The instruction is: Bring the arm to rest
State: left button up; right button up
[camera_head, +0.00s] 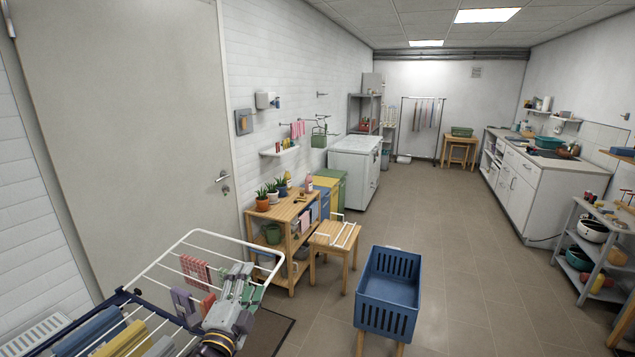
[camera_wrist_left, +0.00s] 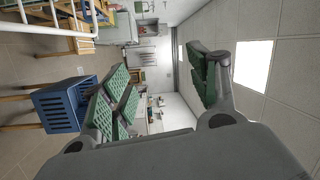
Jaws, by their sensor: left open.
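My left gripper (camera_head: 243,285) is in the lower left of the head view, over the white drying rack (camera_head: 178,240). Its grey arm comes up from the bottom edge. In the left wrist view the left gripper (camera_wrist_left: 163,82) has its two green-padded fingers spread wide, with nothing between them. Small cloths, one of them red checked (camera_head: 196,270), hang on the rack beside the gripper. Whether the gripper touches the rack is unclear. My right gripper is not in either view.
A blue crate (camera_head: 388,290) on wooden legs stands right of the rack. A wooden stool (camera_head: 334,238) and a plant shelf (camera_head: 277,216) stand behind. A grey shelf unit (camera_head: 596,250) is at the right. The tiled floor between is mostly clear.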

pick_arm(q)
jog(key=s+a+f+n+g+y, duration=0.25)
jog(key=s+f+n+g, duration=0.2)
jog(key=f, duration=0.25)
jog(key=s+a+f+n+g+y, duration=0.25)
jog(key=s+a+f+n, duration=0.2)
jog(key=f, duration=0.35)
jog(key=s+d+f+n+g+h, duration=0.1)
jog(key=s+f+n+g, duration=0.3)
jog(key=s, duration=0.4)
jog(key=s+f+n+g+h, duration=0.2)
jog(key=s+f+g, duration=0.25)
jog(key=s, duration=0.35)
notch_tip(320, 180, down, 33)
jog(key=s+g, duration=0.1)
jog(key=s, duration=0.2)
jog(key=s+a+f, duration=0.2)
jog(key=s+f, duration=0.8)
jog(key=s, duration=0.1)
jog(key=s+a+f+g, duration=0.1)
jog(key=s+f, duration=0.9)
jog(key=s, duration=0.1)
jog(key=shift+s+a+f+m+y, duration=0.15)
jog(key=shift+a+f+m+y, duration=0.15)
jog(key=shift+a+f, duration=0.05)
